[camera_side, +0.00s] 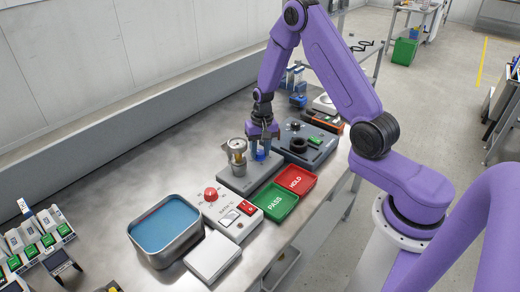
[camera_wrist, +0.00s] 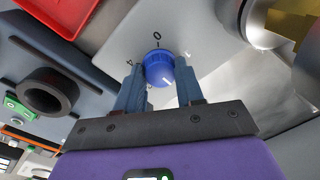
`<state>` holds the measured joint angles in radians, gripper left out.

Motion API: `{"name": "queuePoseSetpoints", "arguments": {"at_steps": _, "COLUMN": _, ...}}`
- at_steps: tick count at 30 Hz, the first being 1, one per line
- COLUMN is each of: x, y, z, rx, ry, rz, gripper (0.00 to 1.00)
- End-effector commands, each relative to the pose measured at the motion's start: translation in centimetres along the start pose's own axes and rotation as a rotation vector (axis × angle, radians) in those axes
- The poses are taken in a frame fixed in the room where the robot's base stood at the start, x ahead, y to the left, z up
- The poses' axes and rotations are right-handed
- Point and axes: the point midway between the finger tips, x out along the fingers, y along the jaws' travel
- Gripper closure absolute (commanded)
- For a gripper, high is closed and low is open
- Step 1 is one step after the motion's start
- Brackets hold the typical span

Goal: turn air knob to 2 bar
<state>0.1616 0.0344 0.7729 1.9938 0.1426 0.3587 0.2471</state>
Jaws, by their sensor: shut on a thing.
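The air knob (camera_wrist: 160,66) is a round blue knob on a grey station plate (camera_wrist: 205,50). In the wrist view a "0" mark shows beside it at the top and another mark at its left; the rest of the scale is hidden or too small to read. My gripper (camera_wrist: 160,85) has its two fingers on either side of the knob and is shut on it. In the side view my gripper (camera_side: 262,146) points down over the station plate (camera_side: 248,180), with the blue knob (camera_side: 260,155) just below it.
A metal cup-like fixture (camera_side: 237,155) stands close left of my gripper. A green PASS tray (camera_side: 276,202) and red HOLD tray (camera_side: 296,180) lie in front. A dark station (camera_side: 306,145) is to the right. A red-knob panel (camera_side: 228,212) and blue-filled basin (camera_side: 165,228) are left.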

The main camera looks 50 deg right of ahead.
Motion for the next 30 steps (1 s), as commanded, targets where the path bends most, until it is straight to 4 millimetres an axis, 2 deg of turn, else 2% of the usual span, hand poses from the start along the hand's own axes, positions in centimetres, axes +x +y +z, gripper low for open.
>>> {"name": "queuePoseSetpoints", "arguments": {"at_steps": 14, "x": -0.08, "y": -0.04, "z": -0.03, "rx": 0.014, "ry": 0.002, "rz": -0.001, "gripper": 0.93}}
{"name": "queuePoseSetpoints", "arguments": {"at_steps": 15, "x": -0.08, "y": -0.04, "z": -0.03, "rx": 0.014, "ry": 0.002, "rz": -0.001, "gripper": 0.57}}
{"name": "queuePoseSetpoints", "arguments": {"at_steps": 17, "x": -0.08, "y": -0.04, "z": -0.03, "rx": 0.014, "ry": 0.002, "rz": -0.001, "gripper": 0.38}}
{"name": "queuePoseSetpoints", "arguments": {"at_steps": 26, "x": -0.08, "y": -0.02, "z": -0.02, "rx": 0.013, "ry": 0.002, "rz": 0.0, "gripper": 0.38}}
{"name": "queuePoseSetpoints", "arguments": {"at_steps": 30, "x": -0.81, "y": -0.05, "z": -0.08, "rx": 0.013, "ry": 0.004, "rz": -0.001, "gripper": 0.38}}
